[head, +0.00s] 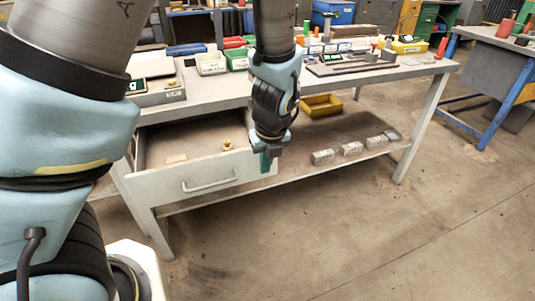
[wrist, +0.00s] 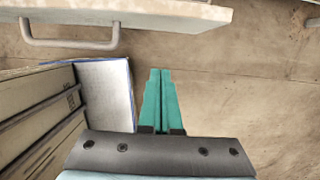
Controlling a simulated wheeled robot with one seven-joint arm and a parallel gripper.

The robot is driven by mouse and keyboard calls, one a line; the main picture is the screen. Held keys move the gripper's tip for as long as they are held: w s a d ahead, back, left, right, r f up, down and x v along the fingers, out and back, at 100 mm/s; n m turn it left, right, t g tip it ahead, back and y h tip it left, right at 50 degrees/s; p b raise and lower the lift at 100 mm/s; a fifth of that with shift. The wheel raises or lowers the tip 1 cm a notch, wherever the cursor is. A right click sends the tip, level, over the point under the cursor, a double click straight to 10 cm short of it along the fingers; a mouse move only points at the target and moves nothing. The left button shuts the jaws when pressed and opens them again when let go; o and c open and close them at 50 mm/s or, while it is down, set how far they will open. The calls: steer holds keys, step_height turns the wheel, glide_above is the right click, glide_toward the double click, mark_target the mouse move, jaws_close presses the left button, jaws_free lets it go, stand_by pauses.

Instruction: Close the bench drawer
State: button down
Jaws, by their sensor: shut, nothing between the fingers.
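The bench drawer (head: 165,190) is pulled out from under the left part of the grey workbench (head: 410,70). Its pale front has a bar handle (head: 210,184). A small brass-coloured part and a flat tan piece lie inside. In the wrist view the drawer front (wrist: 170,12) and its handle (wrist: 70,44) show along the top left. My gripper (head: 265,165) points down by the right end of the drawer front and hides part of it. Its green fingers (wrist: 160,75) are together and empty in the wrist view. I cannot tell whether they touch the drawer.
A yellow bin (head: 322,106) and several pale blocks (head: 350,149) sit on the bench's lower shelf. Bins and tools crowd the bench top. Another bench with blue legs (head: 505,100) stands at right. The floor in front is clear.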

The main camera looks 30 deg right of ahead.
steer(key=shift+w+d+f+p, duration=0.1)
steer(key=shift+w+f+p, duration=0.1)
steer(key=shift+w+f, duration=0.5)
steer(key=shift+w+d+f+p, duration=0.15)
steer(key=shift+w+f, duration=0.3)
steer(key=shift+w, duration=0.5)
steer(key=shift+w+f+p, duration=0.2)
steer(key=shift+w+f, duration=0.35)
steer(key=shift+w, duration=0.25)
steer(key=shift+w, duration=0.1)
steer(key=p, duration=0.3)
glide_above(240, 141)
steer(key=shift+w, duration=0.2)
steer(key=shift+b, duration=0.3)
